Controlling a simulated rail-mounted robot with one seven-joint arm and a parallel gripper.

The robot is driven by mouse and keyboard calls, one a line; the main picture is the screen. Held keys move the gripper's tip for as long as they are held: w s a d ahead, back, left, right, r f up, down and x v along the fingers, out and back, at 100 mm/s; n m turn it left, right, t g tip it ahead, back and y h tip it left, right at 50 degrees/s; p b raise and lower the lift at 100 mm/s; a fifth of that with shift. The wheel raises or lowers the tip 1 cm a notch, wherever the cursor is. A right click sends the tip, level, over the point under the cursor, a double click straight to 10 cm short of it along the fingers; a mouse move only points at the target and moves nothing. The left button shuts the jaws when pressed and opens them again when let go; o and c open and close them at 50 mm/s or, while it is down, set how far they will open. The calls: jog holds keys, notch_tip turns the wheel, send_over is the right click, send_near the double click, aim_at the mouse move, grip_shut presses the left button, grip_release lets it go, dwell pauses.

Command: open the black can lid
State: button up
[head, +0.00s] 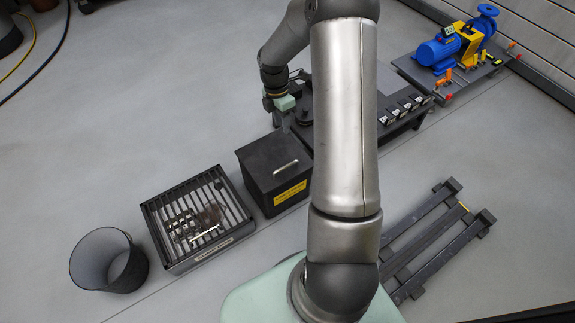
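The black can (270,196) is a square black box with a yellow label (290,192) on its front. Its black lid (262,160) lies shut on top and carries a pale metal bar handle (286,167). My gripper (280,118) hangs beyond the can, over the near left part of the dark bench, apart from the lid. Its pale green body shows, but its fingers are too small and dark to tell whether they are open or shut. My arm crosses the middle of the view and hides part of the bench behind it.
A slatted black tray (165,262) with metal parts stands left of the can. A dark round bin (82,262) is left of that. The dark bench (388,128) holds small labelled blocks. A blue pump (437,52) stands far right. A dark frame (440,240) lies on the right floor.

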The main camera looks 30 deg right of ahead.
jog(key=b, duration=0.6)
send_over(288, 160)
jog(key=s+a, duration=0.2)
jog(key=s, duration=0.2)
notch_tip(288, 160, down, 16)
jog(key=shift+a+f, duration=0.1)
jog(key=shift+f, duration=0.15)
jog(key=shift+w, duration=0.1)
grip_shut()
